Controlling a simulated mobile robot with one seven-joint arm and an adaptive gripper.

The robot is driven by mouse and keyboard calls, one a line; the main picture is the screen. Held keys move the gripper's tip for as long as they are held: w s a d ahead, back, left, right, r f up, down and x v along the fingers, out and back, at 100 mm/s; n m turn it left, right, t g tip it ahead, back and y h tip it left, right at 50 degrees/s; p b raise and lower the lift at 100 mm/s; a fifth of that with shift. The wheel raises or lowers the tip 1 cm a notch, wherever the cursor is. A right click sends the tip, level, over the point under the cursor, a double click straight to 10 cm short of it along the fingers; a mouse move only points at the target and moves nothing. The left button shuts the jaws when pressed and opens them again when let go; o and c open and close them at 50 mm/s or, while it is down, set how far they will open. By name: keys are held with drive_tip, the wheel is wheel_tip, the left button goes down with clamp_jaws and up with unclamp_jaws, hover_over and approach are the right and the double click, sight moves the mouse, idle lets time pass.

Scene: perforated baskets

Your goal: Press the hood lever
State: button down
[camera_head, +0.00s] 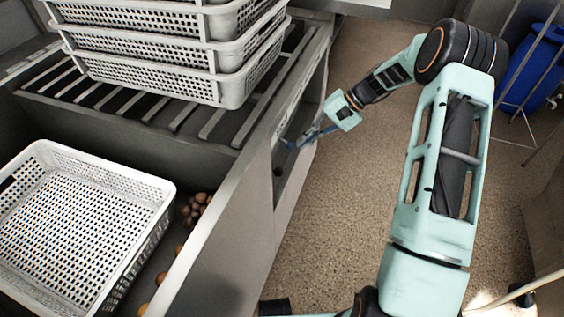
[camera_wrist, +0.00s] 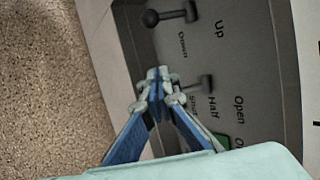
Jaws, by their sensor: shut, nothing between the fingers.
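In the wrist view a dark panel (camera_wrist: 262,85) carries two levers. The upper lever (camera_wrist: 172,16) has a round black knob and sits by the words "Up" and "Down". The second lever (camera_wrist: 200,84) sits by "Open", "Half" and "Shut", partly hidden behind my gripper. No label in view names the hood. In the head view my gripper (camera_head: 303,140) is at the side of the grey counter, levers indistinct.
Stacked white perforated baskets (camera_head: 150,75) stand on the slatted rack (camera_head: 215,122). Another white basket (camera_head: 160,190) sits in the basin at left, with round brown items (camera_head: 192,208) beside it. A blue barrel (camera_head: 530,75) stands at right. The speckled floor (camera_head: 325,215) is open.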

drive_tip(key=b+x, duration=0.2)
drive_tip(key=x, duration=0.8)
drive_tip(key=shift+a+f+b, duration=0.15)
drive_tip(key=shift+f+b, duration=0.15)
drive_tip(key=shift+b, duration=0.1)
drive_tip(key=s, duration=0.1)
drive_tip(key=s+r, duration=0.2)
drive_tip(key=shift+s+d+r, duration=0.2)
drive_tip(key=shift+d+r, duration=0.05)
drive_tip(key=shift+d, duration=0.05)
drive_tip(key=shift+r, duration=0.1)
drive_tip(key=shift+r+h+p, duration=0.15)
drive_tip(key=shift+h+p, duration=0.15)
drive_tip(key=shift+p, duration=0.05)
